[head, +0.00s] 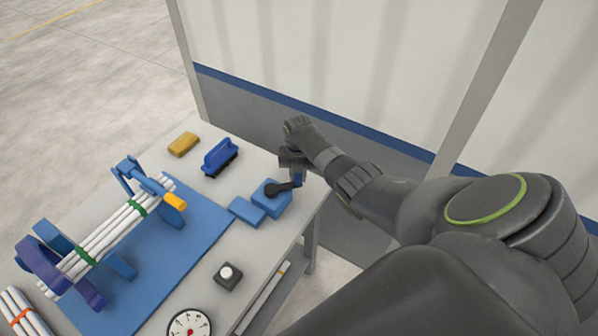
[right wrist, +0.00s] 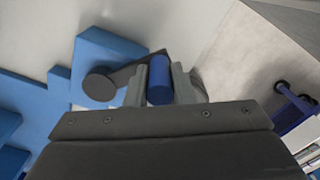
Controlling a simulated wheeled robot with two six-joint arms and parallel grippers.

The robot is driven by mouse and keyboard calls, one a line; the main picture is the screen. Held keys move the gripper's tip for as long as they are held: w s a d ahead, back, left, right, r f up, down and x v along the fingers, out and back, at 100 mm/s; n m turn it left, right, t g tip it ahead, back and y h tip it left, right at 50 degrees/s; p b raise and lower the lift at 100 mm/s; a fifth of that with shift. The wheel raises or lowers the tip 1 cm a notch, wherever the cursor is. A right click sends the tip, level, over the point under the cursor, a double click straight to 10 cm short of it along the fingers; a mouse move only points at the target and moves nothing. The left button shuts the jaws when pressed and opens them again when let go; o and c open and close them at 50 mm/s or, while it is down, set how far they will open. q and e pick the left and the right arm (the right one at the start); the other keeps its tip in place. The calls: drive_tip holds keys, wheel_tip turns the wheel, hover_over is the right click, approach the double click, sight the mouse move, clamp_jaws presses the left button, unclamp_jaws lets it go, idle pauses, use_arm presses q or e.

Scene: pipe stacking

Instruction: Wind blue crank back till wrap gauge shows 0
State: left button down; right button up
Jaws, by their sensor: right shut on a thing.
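The crank has a blue handle (right wrist: 159,80) on a dark arm (head: 283,188), mounted on a blue box (head: 266,203) near the table's right edge. My right gripper (head: 297,175) is shut on the handle; in the right wrist view (right wrist: 160,88) a finger lies on each side of it. The crank's dark round hub (right wrist: 98,85) shows to the left of the handle there. The round white wrap gauge (head: 188,324) is at the bottom of the head view, cut off by the edge; its reading is too small to tell. My left gripper is out of view.
White pipes (head: 112,229) with green bands lie in a blue cradle on a blue mat (head: 190,226). A blue brush (head: 220,158), a yellow block (head: 183,144) and a button box (head: 228,276) stand nearby. More pipes (head: 22,312) lie at lower left. A wall panel rises behind the table.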

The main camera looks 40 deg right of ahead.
drive_tip(key=shift+w+r, duration=0.1)
drive_tip(key=shift+w, duration=0.05)
drive_tip(key=shift+a, duration=0.1)
drive_tip(key=s+a, duration=0.1)
drive_tip(key=s+a+p, duration=0.1)
drive_tip(key=s, duration=0.1)
drive_tip(key=shift+s+p, duration=0.1)
drive_tip(key=shift+p, duration=0.2)
